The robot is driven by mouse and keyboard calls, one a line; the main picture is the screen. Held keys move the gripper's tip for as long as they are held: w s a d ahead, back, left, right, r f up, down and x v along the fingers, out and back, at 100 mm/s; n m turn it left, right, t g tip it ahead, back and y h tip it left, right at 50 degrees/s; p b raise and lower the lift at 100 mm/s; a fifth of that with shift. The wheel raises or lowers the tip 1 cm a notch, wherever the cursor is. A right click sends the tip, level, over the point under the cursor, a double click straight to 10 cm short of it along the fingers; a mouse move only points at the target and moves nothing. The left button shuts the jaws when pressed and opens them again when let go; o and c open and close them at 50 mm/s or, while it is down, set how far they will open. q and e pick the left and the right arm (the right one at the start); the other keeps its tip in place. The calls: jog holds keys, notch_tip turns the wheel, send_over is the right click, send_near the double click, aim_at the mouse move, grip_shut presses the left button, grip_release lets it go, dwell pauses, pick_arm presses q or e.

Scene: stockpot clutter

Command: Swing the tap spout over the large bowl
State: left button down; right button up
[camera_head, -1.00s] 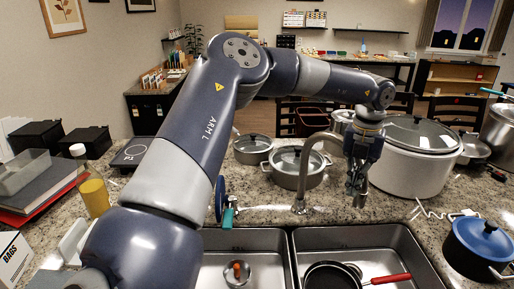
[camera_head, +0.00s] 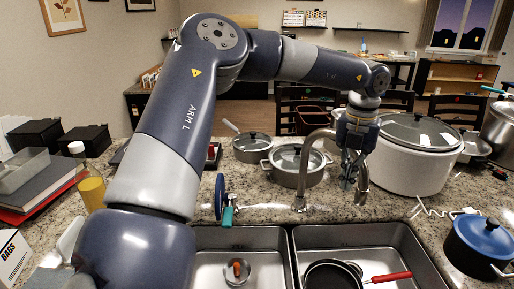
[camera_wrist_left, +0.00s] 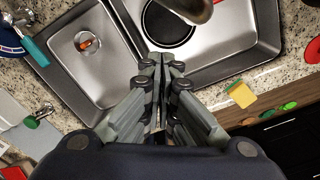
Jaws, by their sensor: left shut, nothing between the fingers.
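The curved metal tap spout (camera_head: 362,190) rises from its base behind the sink and arches right. In the head view its open end hangs near the back of the right sink bowl (camera_head: 410,236), the larger of two. In the left wrist view the spout (camera_wrist_left: 190,8) shows at the top edge, over the right bowl (camera_wrist_left: 232,45). My left gripper (camera_head: 346,184) is shut and empty, just left of the spout's end; whether it touches is unclear. It also shows in the left wrist view (camera_wrist_left: 163,66). My right gripper is not in view.
A black pan (camera_head: 333,277) with a red handle lies in the right bowl. The left bowl (camera_head: 212,245) holds a strainer (camera_head: 237,270). A lidded pot (camera_head: 296,168) and a large white cooker (camera_head: 408,165) stand behind the tap. A blue pot (camera_head: 478,246) stands at right.

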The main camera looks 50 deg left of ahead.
pick_arm(q)
notch_tip(320, 180, up, 6)
jog(key=p, duration=0.2)
jog(key=shift+s+f+p, duration=0.1)
jog(key=shift+p, duration=0.3)
